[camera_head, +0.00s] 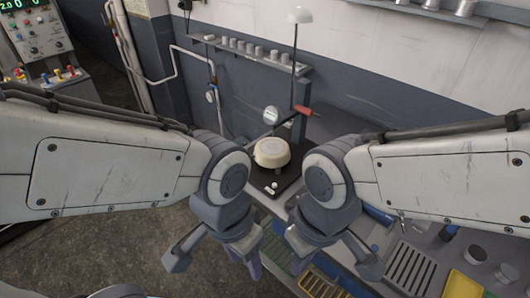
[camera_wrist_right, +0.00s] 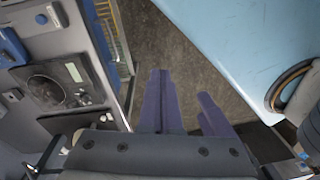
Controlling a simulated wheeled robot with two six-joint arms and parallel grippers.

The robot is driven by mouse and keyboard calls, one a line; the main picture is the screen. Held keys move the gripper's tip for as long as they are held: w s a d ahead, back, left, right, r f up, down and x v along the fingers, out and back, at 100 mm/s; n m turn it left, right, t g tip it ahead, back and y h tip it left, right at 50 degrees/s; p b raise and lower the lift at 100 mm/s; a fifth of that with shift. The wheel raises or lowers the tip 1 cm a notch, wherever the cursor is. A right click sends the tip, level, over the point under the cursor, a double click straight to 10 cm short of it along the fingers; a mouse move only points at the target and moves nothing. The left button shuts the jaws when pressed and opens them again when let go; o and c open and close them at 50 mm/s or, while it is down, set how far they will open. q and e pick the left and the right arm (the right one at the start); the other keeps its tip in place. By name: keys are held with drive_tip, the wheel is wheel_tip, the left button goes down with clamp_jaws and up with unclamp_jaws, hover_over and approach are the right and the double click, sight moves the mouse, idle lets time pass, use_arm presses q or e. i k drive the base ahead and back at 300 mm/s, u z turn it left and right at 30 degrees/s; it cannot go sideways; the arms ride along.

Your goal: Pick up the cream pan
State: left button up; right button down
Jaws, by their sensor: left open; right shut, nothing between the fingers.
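The cream pan (camera_head: 271,152) is a round, pale, shallow piece. It sits on a black stand (camera_head: 285,178) with an upright post, between my two arms in the head view. I cannot make it out in the right wrist view. My left gripper (camera_head: 250,266) is low in the middle of the head view, open, in front of the pan and apart from it. My right gripper (camera_head: 298,265) is just to the right of it, shut and empty. Its purple fingers (camera_wrist_right: 164,98) point up together in the right wrist view. The fingertips are partly hidden in the head view.
A wall shelf (camera_head: 240,52) holds several small cups. Slotted trays (camera_head: 411,268) and a yellow tray (camera_head: 466,284) lie at the lower right. Bare floor (camera_head: 110,245) shows at the lower left.

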sight(271, 152)
drive_tip(key=u, duration=0.05)
drive_tip(key=k, duration=0.4)
drive_tip(key=u, duration=1.05)
drive_tip(key=i, duration=1.2)
drive_tip(key=z, duration=0.75)
